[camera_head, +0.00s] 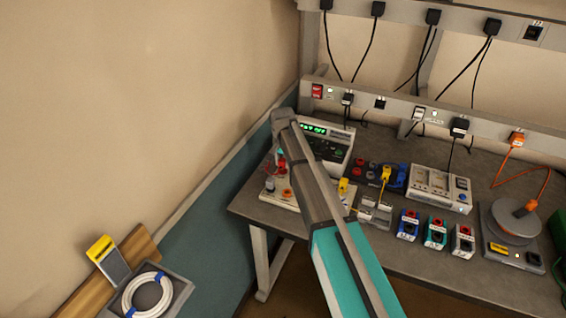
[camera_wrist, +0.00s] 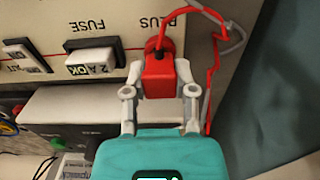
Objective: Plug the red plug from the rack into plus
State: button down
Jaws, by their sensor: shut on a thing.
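In the wrist view my gripper (camera_wrist: 160,72) is shut on the red plug (camera_wrist: 159,82), with one grey finger on each side. A red cable (camera_wrist: 213,75) loops from the plug to the right. The plug is over a pale panel (camera_wrist: 112,23) close to the printed word PLUS (camera_wrist: 163,22). The plus socket is hidden, so I cannot tell whether the plug is in it. In the head view my arm reaches to the instrument with the green display (camera_head: 313,128); the gripper is not clearly visible there.
In the wrist view a white fuse switch (camera_wrist: 92,62) and a rocker switch (camera_wrist: 27,57) sit left of the plug. In the head view, several boxes and a cable reel (camera_head: 514,222) crowd the bench (camera_head: 400,255). A wall (camera_head: 130,120) stands close on the left.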

jog(key=shift+f+b, duration=0.55)
jog(key=shift+f, duration=0.05)
dwell(1.7)
jog(key=shift+c, duration=1.8)
grip_release()
jog(key=shift+r, duration=0.1)
notch_tip(320, 180, up, 7)
jog(key=p, duration=0.7)
jog(key=shift+r+p, duration=0.2)
jog(key=shift+p, duration=0.1)
jog(key=shift+w+f+n+b, duration=0.1)
jog(key=shift+f+n+b, duration=0.2)
jog(key=shift+f+b, duration=0.1)
jog(key=shift+w+d+f+n+b, duration=0.2)
jog(key=shift+w+n, duration=0.1)
jog(key=shift+n, duration=0.4)
jog(key=shift+w+d+f+n+b, duration=0.2)
jog(key=shift+w+n, duration=0.05)
jog(key=shift+n, duration=0.45)
